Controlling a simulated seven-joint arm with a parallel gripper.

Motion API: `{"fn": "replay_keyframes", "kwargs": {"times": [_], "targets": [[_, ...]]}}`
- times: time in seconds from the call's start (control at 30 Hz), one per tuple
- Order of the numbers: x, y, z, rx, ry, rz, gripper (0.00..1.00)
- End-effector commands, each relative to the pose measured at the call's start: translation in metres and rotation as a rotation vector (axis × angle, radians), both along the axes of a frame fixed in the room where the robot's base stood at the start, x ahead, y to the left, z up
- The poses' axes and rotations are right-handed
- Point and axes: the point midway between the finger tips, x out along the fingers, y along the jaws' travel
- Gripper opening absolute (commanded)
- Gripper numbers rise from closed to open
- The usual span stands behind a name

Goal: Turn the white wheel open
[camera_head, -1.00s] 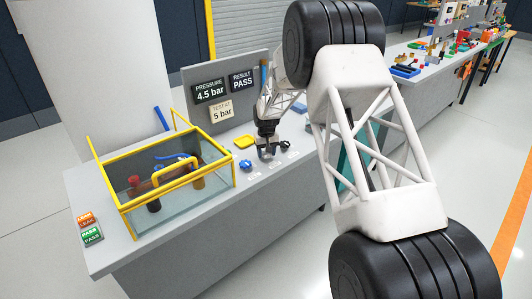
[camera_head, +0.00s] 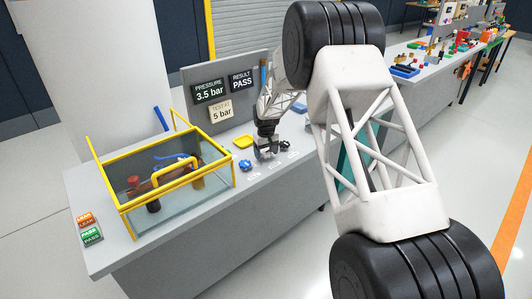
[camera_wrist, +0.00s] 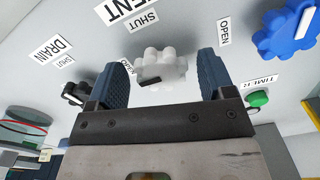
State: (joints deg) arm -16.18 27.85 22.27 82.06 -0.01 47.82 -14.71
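The white wheel (camera_wrist: 163,65) shows in the wrist view under the VENT label, with a SHUT label above it and an OPEN label at its left. A dark mark shows on its lower left side, nearer OPEN than SHUT. My gripper (camera_wrist: 162,68) has one blue-grey finger on each side of the wheel, with a visible gap at each side. In the head view my gripper (camera_head: 267,152) is low over the bench front and hides the white wheel. The pressure sign (camera_head: 210,92) reads 3.5 bar.
A blue wheel (camera_wrist: 285,32) stands right of my gripper in the wrist view, a black DRAIN wheel (camera_wrist: 75,93) left, and a green TIMER button (camera_wrist: 257,99) lower right. The yellow-framed glass tank (camera_head: 178,183) stands left on the bench.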

Motion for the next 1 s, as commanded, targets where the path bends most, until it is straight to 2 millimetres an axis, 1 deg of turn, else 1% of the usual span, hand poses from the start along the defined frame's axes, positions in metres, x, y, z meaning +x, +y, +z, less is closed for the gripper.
{"fn": "replay_keyframes", "kwargs": {"times": [0.3,0.47,0.57,0.8,1.0], "targets": [[0.000,0.000,0.001,0.000,0.000,-0.001,0.77],[0.000,0.000,0.007,0.001,-0.001,-0.001,0.77],[0.000,0.000,0.016,0.001,-0.001,-0.001,0.77],[0.000,0.000,0.046,0.001,-0.002,0.000,0.77],[0.000,0.000,0.068,0.001,-0.001,0.000,0.77]]}}
